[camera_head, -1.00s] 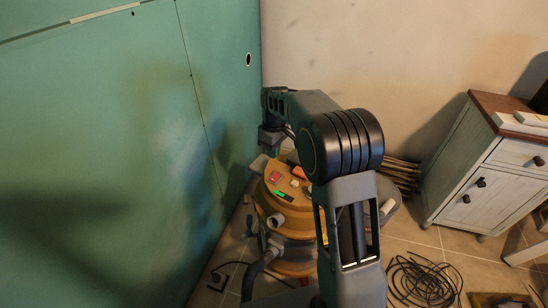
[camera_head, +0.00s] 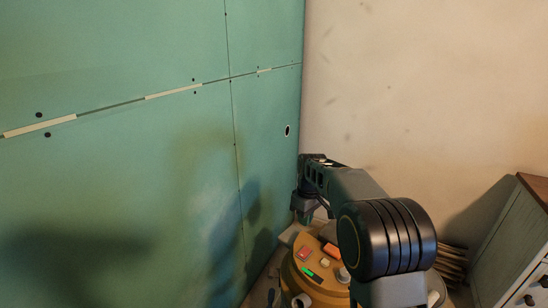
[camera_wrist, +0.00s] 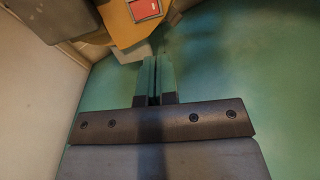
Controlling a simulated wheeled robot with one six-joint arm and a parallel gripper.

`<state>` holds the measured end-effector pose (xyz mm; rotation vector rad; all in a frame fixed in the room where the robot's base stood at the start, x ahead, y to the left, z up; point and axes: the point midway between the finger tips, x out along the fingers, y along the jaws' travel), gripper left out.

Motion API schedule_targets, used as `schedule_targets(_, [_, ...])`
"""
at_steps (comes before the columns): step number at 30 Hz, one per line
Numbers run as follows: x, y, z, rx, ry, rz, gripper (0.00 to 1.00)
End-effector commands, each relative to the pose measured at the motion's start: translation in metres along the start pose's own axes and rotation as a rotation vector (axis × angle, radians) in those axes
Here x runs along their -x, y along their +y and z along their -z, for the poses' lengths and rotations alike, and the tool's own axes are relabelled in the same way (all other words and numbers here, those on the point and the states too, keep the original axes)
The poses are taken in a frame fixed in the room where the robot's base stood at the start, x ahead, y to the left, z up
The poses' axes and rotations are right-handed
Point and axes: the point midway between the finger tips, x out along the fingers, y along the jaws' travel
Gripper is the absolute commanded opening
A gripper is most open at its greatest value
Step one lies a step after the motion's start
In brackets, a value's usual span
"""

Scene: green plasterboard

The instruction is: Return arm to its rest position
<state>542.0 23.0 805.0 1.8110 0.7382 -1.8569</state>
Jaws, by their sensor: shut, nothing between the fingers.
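My arm shows at the lower right of the head view, folded at a large black joint, with its forearm reaching back toward the corner of the walls. My gripper (camera_wrist: 156,78) is in the wrist view, its two green fingers together with nothing between them. In the head view my gripper's end is at the corner, low beside the green wall, and its fingertips are hard to make out. The green plasterboard wall (camera_head: 120,190) fills the left of the head view. It also fills the right of the wrist view (camera_wrist: 250,70).
A pale wall (camera_head: 420,90) is behind. A white cabinet (camera_head: 515,255) stands at the right, beside a brown bundle (camera_head: 453,262).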

Motion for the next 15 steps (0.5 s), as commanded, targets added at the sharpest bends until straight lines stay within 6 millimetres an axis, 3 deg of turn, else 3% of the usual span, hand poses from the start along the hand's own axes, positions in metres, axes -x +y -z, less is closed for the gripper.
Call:
schedule_targets(2, [-0.007,0.001,0.000,-0.073,0.005,-0.008,0.00])
schedule_targets(3, [-0.020,-0.002,-0.006,-0.129,-0.008,-0.001,0.00])
schedule_targets(5, [-0.025,-0.009,-0.017,-0.209,-0.014,-0.003,0.00])
schedule_targets(8, [-0.003,-0.029,-0.042,-0.340,0.001,-0.023,0.00])
schedule_targets(15, [0.083,-0.090,-0.119,-0.596,0.100,-0.083,0.00])
